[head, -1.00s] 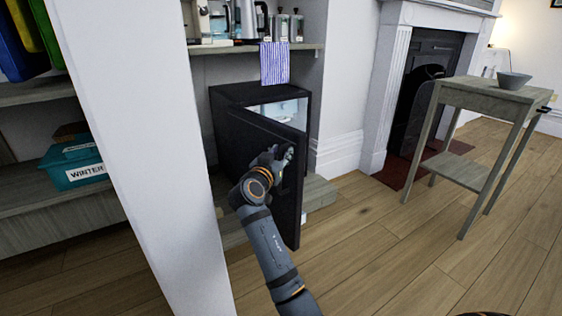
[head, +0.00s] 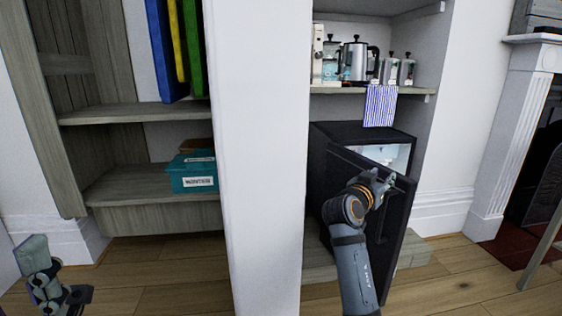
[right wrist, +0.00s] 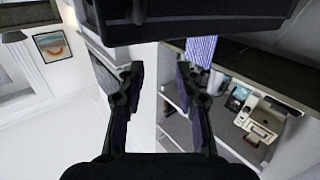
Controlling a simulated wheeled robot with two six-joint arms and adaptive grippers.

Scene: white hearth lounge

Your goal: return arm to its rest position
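My right gripper (head: 378,188) is at the upper part of the black mini fridge's door (head: 397,230), which stands ajar. In the right wrist view its two fingers (right wrist: 160,85) are spread apart with nothing between them. A dark panel, probably the fridge door (right wrist: 215,22), crosses the top of that view close to the fingers. Whether they touch it I cannot tell. My left gripper (head: 50,285) shows only partly at the bottom left corner of the head view. Its fingers are not clear enough to read.
A white wall end (head: 258,150) stands between the left shelves and the fridge alcove. A teal box (head: 190,172) sits on the left shelf. Above the fridge, a shelf (head: 340,90) holds a kettle, canisters and a striped towel (head: 380,105). A fireplace (head: 515,120) is at right.

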